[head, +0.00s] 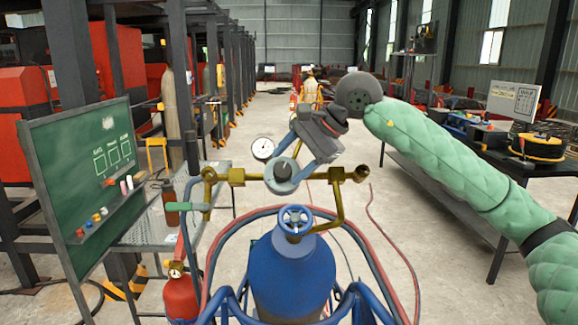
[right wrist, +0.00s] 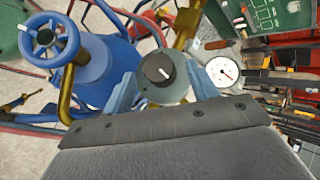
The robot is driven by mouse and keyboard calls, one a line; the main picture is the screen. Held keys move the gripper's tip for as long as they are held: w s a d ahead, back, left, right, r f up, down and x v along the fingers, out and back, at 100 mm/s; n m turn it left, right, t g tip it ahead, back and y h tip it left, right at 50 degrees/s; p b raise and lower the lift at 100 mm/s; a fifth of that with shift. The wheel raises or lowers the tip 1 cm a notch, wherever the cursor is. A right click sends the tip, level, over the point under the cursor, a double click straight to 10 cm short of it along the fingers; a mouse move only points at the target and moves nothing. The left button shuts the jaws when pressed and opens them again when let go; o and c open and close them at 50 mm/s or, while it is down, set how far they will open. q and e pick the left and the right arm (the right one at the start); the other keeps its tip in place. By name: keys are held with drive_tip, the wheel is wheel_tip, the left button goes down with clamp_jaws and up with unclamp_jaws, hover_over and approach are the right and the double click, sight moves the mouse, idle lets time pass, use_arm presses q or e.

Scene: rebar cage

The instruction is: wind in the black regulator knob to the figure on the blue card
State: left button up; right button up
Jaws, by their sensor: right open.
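The black regulator knob (head: 283,172) faces me on a round grey-blue regulator body (head: 272,187), in the middle of the head view. In the right wrist view the knob (right wrist: 158,68) shows a short white mark on its face. My right gripper (head: 302,156) is just above and to the right of the knob in the head view. In the wrist view its two blue-grey fingers (right wrist: 160,80) are apart, one on each side of the regulator; I cannot tell whether they touch it. A white dial gauge (head: 263,148) sits beside the regulator. I cannot make out a blue card. My left gripper is out of view.
Brass pipework (head: 237,177) runs on both sides of the regulator. A blue cylinder (head: 290,275) with a blue handwheel (head: 295,219) stands in front, with red and blue hoses around it. A green chalkboard (head: 85,170) is at left, a dark workbench (head: 500,180) at right.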

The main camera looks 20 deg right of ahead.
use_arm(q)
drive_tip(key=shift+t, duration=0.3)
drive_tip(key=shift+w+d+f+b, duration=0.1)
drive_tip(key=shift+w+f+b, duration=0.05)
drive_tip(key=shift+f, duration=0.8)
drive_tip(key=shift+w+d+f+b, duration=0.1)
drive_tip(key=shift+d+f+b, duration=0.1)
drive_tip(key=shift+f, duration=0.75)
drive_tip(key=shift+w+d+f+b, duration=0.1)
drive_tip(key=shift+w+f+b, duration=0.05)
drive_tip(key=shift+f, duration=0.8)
use_arm(e)
drive_tip(key=v, duration=0.6)
drive_tip(key=shift+s+d+r, duration=0.15)
drive_tip(key=shift+d+r, duration=0.05)
drive_tip(key=shift+d, duration=0.05)
